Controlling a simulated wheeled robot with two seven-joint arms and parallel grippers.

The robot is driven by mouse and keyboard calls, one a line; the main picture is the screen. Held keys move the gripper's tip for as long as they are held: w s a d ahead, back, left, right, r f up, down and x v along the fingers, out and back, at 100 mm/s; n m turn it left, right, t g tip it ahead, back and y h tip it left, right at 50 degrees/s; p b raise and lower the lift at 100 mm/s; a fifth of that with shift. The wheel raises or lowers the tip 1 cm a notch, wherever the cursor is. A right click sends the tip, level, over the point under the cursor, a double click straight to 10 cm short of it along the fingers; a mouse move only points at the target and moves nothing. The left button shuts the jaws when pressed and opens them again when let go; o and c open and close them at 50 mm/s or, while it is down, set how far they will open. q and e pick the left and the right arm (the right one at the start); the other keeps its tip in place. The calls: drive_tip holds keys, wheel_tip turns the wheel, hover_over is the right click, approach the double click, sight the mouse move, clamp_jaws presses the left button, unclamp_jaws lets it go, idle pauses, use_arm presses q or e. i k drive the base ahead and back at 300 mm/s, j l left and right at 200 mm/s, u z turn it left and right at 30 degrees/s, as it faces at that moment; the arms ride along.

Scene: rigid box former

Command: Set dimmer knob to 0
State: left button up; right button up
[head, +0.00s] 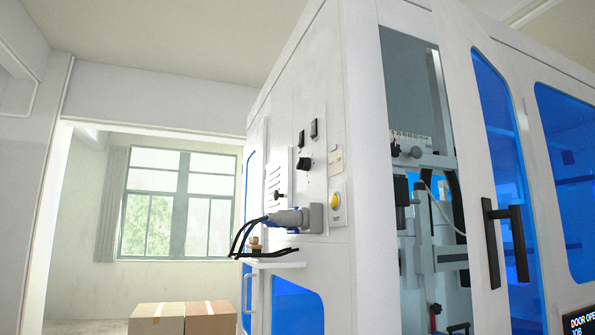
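The white machine cabinet (325,60) has a control panel on its left side face. A black rotary-looking knob (304,163) sits below two black switches (301,138). A second small black knob (278,195) sticks out of a pale plate with dark marks, further left and lower. I cannot tell which one is the dimmer knob. Its markings and setting are too small to read. Neither of my grippers shows in the head view.
A yellow button (334,201) and a grey-blue plug (290,219) with black cables stick out below the knobs. A small shelf (275,264) juts out under them. Cardboard boxes (210,322) stand lower left. An open-looking cabinet bay and black door handle (506,243) are at right.

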sight(304, 162)
drive_tip(key=i+j+z, duration=0.2)
drive_tip(key=j, duration=0.25)
drive_tip(key=i+j+z, duration=0.15)
drive_tip(key=j, duration=0.4)
drive_tip(key=i+j+z, duration=0.2)
drive_tip(key=j, duration=0.3)
drive_tip(key=i+j+z, duration=0.15)
drive_tip(key=j, duration=0.4)
drive_tip(key=i+j+z, duration=0.2)
drive_tip(key=j, duration=0.4)
drive_tip(key=j+z, duration=0.2)
drive_tip(key=j, duration=0.4)
drive_tip(key=i, duration=0.05)
